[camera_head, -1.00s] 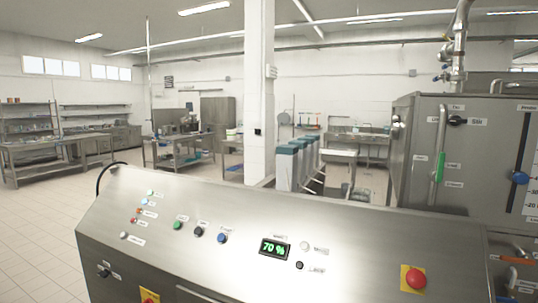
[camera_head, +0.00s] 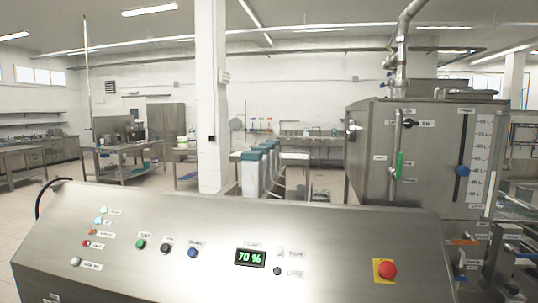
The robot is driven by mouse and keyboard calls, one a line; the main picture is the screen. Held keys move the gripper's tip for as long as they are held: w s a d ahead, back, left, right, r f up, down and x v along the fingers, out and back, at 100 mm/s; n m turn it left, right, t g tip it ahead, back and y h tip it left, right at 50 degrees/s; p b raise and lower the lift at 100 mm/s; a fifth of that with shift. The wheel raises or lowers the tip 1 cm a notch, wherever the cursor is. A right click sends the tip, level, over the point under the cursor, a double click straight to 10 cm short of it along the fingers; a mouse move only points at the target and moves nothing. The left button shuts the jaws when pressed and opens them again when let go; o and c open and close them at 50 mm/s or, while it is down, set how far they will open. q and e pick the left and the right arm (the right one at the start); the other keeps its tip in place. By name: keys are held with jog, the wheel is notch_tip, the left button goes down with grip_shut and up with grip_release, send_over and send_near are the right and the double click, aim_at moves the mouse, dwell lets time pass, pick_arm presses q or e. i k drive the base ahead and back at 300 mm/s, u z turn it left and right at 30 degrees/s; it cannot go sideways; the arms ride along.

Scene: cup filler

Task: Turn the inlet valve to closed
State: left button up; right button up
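No valve in view is clearly labelled as the inlet valve. On the steel tank cabinet (camera_head: 372,190) at the right is a black rotary knob (camera_head: 409,122) with small labels beside it. Below it is a vertical pipe with a green handle (camera_head: 399,165); the handle stands upright along the pipe. An orange handle (camera_head: 464,242) sits low at the right, beside the cabinet's lower pipes. The labels are too small to read. Neither of my grippers is in view.
A level gauge with a blue marker (camera_head: 463,171) is on the tank. Open tiled floor lies at the left.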

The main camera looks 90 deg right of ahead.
aim_at(397, 175)
jog(key=z, duration=2.3)
